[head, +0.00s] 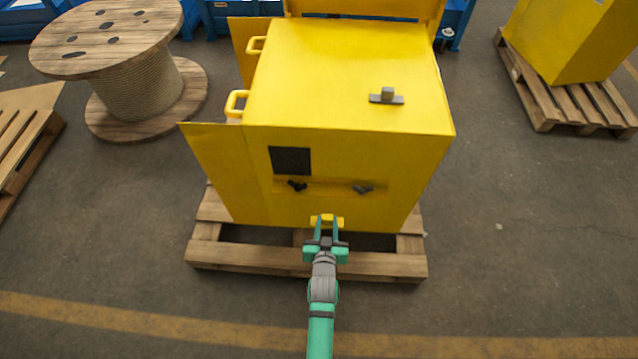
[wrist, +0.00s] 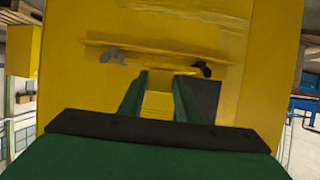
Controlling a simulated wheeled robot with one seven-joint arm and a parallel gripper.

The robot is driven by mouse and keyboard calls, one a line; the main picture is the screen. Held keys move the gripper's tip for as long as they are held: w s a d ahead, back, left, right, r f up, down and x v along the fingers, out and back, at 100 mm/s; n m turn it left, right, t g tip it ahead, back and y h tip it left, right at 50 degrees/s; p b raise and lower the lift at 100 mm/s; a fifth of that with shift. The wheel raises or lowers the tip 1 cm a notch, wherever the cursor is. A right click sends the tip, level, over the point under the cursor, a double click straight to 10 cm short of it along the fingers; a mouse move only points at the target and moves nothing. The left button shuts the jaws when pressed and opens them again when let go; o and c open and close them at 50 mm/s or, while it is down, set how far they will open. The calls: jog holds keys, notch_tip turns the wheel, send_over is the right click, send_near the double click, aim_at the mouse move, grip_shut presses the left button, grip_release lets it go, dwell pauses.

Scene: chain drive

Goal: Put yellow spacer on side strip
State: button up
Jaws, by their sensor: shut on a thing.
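My gripper (head: 327,228) is shut on the yellow spacer (head: 327,219), a small yellow block between its green fingertips. The spacer also shows between the fingers in the wrist view (wrist: 157,104). It is in front of the near face of the big yellow machine housing (head: 340,150), low in the head view; I cannot tell whether it touches that face. A yellow strip (head: 330,189), likely the side strip, runs across the face. Two dark knob-like parts sit on it, left (head: 297,186) and right (head: 362,189). The spacer appears below the strip in the head view.
A black square (head: 290,160) is on the face above the strip's left end. A grey block (head: 387,97) sits on the housing top. The housing stands on a wooden pallet (head: 250,258). A cable spool (head: 140,90) stands at left. The floor in front is clear.

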aim_at(324, 216)
jog(key=r, duration=0.2)
jog(key=w+r, duration=0.1)
jog(key=r, duration=0.2)
jog(key=w+a+r, duration=0.1)
jog(key=r, duration=0.2)
jog(key=f+x, duration=0.1)
jog(key=x, duration=0.4)
jog(key=d+f+x, duration=0.1)
jog(key=x, duration=0.4)
jog(key=s+f+x, duration=0.1)
jog(key=x, duration=0.4)
jog(key=shift+d, duration=0.25)
jog(key=shift+w+f, duration=0.35)
jog(key=shift+f, duration=0.05)
notch_tip(324, 216, down, 2)
jog(key=shift+f, duration=0.2)
jog(key=shift+s+d+f, duration=0.1)
jog(key=shift+f, duration=0.1)
jog(key=shift+a+f, duration=0.15)
jog(key=shift+a, duration=0.1)
jog(key=o, duration=1.2)
jog(key=shift+s, duration=0.1)
jog(key=shift+c, duration=0.2)
jog(key=shift+d, duration=0.15)
